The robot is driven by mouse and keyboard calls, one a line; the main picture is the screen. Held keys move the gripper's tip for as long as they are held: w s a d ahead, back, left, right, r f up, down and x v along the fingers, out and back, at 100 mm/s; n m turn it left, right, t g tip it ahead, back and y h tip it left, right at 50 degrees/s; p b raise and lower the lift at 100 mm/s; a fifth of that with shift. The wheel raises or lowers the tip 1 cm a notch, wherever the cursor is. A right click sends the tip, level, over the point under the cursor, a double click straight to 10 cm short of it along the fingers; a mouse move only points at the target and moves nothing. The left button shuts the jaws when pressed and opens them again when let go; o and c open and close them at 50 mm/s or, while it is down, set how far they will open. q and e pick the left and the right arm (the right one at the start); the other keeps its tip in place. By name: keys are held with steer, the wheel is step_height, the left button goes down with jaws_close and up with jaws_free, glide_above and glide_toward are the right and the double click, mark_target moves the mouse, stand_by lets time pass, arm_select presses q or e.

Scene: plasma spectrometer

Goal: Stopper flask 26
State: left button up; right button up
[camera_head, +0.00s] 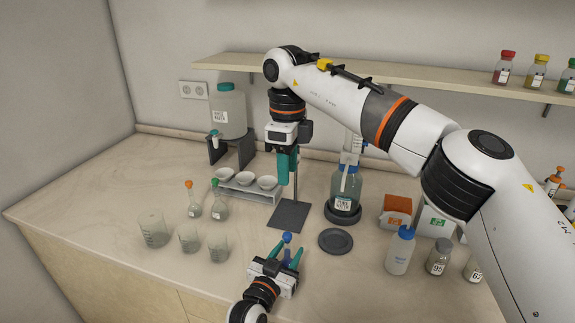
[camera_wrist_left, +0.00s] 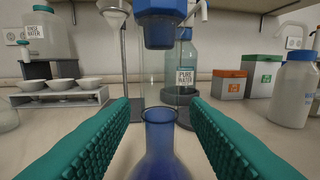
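The blue flask (camera_wrist_left: 160,155) stands between the fingers of my left gripper (camera_wrist_left: 160,112) in the left wrist view, with visible space on both sides. A solid blue stopper (camera_wrist_left: 160,28) is directly above it, its top cut off by the frame. I cannot tell whether clear neck glass joins them. In the head view, the blue stopper (camera_head: 287,237) shows at my left gripper (camera_head: 287,256). My right gripper (camera_head: 287,181) points down, higher and farther back; its fingers look close together, but their gap is hidden. No label reading 26 is legible.
A stand base (camera_head: 288,215) and dark round plate (camera_head: 335,241) lie behind my left gripper. Empty beakers (camera_head: 190,239) and flasks with orange and green stoppers (camera_head: 194,208) stand left. A white bottle (camera_head: 399,251) and jars stand right. A water bottle (camera_head: 345,190) is behind.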

arm_select(q)
steer(key=b+v, duration=0.1)
steer(key=v, duration=1.1)
